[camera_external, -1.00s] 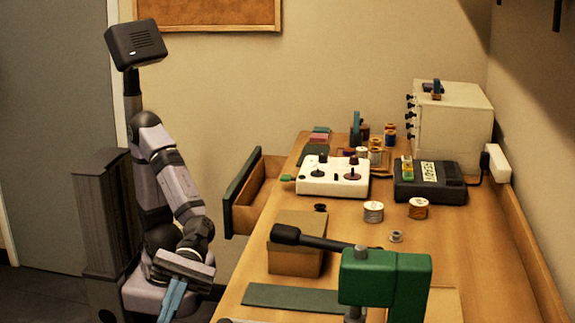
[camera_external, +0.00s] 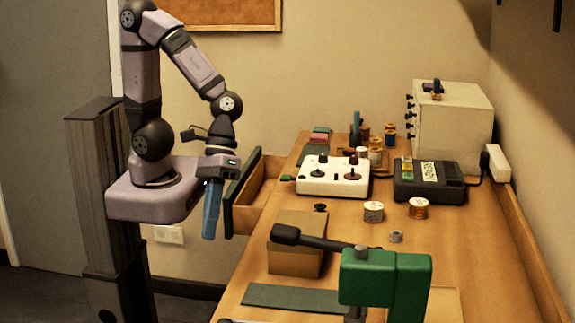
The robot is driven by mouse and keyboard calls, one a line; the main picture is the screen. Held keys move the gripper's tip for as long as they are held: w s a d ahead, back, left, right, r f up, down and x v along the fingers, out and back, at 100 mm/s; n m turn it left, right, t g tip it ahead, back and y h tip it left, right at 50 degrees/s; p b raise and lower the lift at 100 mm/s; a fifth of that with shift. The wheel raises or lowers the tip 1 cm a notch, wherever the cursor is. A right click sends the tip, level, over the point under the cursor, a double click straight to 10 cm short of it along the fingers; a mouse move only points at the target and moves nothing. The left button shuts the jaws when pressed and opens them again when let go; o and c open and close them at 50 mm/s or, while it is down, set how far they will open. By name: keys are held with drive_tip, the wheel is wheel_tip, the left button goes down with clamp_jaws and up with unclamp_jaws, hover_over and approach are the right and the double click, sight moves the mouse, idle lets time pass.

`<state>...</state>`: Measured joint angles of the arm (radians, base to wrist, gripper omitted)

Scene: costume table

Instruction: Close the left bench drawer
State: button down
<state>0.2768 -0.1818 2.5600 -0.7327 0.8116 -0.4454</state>
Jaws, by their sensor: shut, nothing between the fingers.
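The bench drawer (camera_external: 265,190) stands pulled out from the left edge of the workbench, toward the far end. Its dark front panel (camera_external: 243,184) faces left, toward my arm, and its wooden inside shows. My gripper (camera_external: 211,222), with blue fingers pointing down, is shut and empty. In the picture it is just left of the drawer front, near its lower near corner. I cannot tell whether it touches the panel.
On the workbench (camera_external: 345,240) are a white control box (camera_external: 333,177), a dark meter (camera_external: 428,182), several wire spools, a cardboard box (camera_external: 297,243) and a green tool (camera_external: 385,280) in front. A light cabinet (camera_external: 453,120) stands at the back right.

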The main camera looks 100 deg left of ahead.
drive_tip(key=w+a+r+m+y+p, duration=0.1)
drive_tip(key=a+r+m+y+p, duration=0.25)
drive_tip(key=a+r+p, duration=0.45)
drive_tip(key=w+a+r+m+y+p, duration=0.1)
drive_tip(key=a+r+m+y+p, duration=0.25)
drive_tip(key=a, duration=0.55)
drive_tip(key=s+a+f+n+t+h+b, duration=0.1)
drive_tip(key=a+f+n+b, duration=0.55)
drive_tip(key=a+n, duration=0.45)
drive_tip(key=s+a+f+n+t+h+b, duration=0.1)
drive_tip(key=a+f+n+b, duration=0.55)
drive_tip(key=a, duration=0.65)
drive_tip(key=s+a+f+n+t+y+b, duration=0.1)
drive_tip(key=s+a+f+n+b, duration=0.25)
drive_tip(key=s+a+n, duration=0.5)
drive_tip(key=s+a+f+n+b, duration=0.3)
drive_tip(key=s+a+f+n, duration=0.2)
drive_tip(key=s+n, duration=0.5)
drive_tip(key=w+f+m, duration=0.1)
drive_tip(key=w+f, duration=0.4)
drive_tip(key=f, duration=0.5)
drive_tip(key=shift+w+p, duration=0.2)
drive_tip(key=shift+p, duration=0.25)
drive_tip(key=shift+d, duration=0.1)
